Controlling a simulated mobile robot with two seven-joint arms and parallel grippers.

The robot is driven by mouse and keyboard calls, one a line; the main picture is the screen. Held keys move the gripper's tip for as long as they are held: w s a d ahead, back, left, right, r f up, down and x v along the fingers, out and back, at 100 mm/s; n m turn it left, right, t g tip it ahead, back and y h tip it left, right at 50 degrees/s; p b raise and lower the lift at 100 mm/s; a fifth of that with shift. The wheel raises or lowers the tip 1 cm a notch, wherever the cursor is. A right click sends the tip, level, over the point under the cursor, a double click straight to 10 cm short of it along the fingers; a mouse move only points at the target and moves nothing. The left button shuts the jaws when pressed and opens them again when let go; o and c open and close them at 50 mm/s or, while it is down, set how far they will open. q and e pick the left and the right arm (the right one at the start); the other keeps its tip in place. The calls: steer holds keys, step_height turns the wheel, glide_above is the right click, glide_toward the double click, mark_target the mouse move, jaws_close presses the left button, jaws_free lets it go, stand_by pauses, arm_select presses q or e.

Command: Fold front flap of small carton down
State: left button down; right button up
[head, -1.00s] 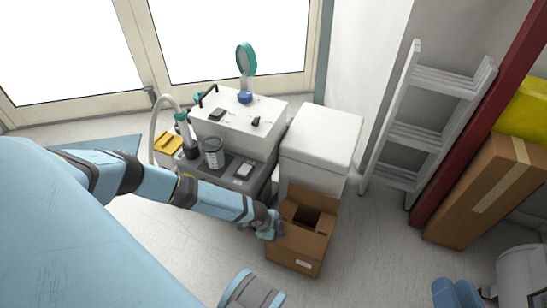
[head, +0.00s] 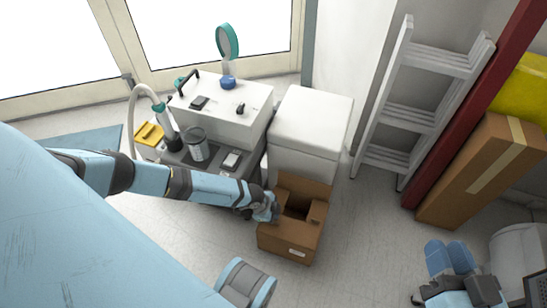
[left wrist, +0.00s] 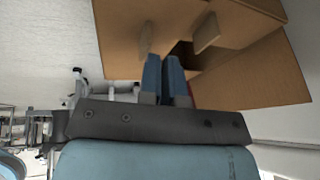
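The small brown carton (head: 284,241) stands on the floor, with a white label low on its front face. Its back flap (head: 304,188) stands up, and a dark opening shows in its top. A small side flap (head: 316,212) shows at the right of the opening. I cannot tell exactly how the front flap lies. My left gripper (head: 272,208) is at the carton's upper left edge. In the left wrist view its blue fingers (left wrist: 165,68) are close together with nothing visible between them, near the carton's cardboard (left wrist: 120,40); contact is unclear. My right gripper (head: 418,299) is at the lower right, away from the carton.
A white box-shaped unit (head: 310,125) stands right behind the carton. A ladder (head: 420,100) and a tall taped carton (head: 480,185) are at right. Floor in front is clear.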

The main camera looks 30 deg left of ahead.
arm_select(q)
steer(key=shift+w+f, duration=0.2)
steer(key=shift+f, duration=0.2)
arm_select(e)
steer(key=shift+w+r, duration=0.1)
steer(key=shift+w, duration=0.45)
steer(key=shift+a, duration=0.1)
arm_select(q)
steer(key=shift+r, duration=0.15)
arm_select(e)
steer(key=shift+s, duration=0.1)
arm_select(q)
steer(key=shift+r, duration=0.2)
steer(key=shift+r+p, duration=0.55)
steer(key=shift+p, duration=0.1)
arm_select(e)
steer(key=shift+r, duration=0.6)
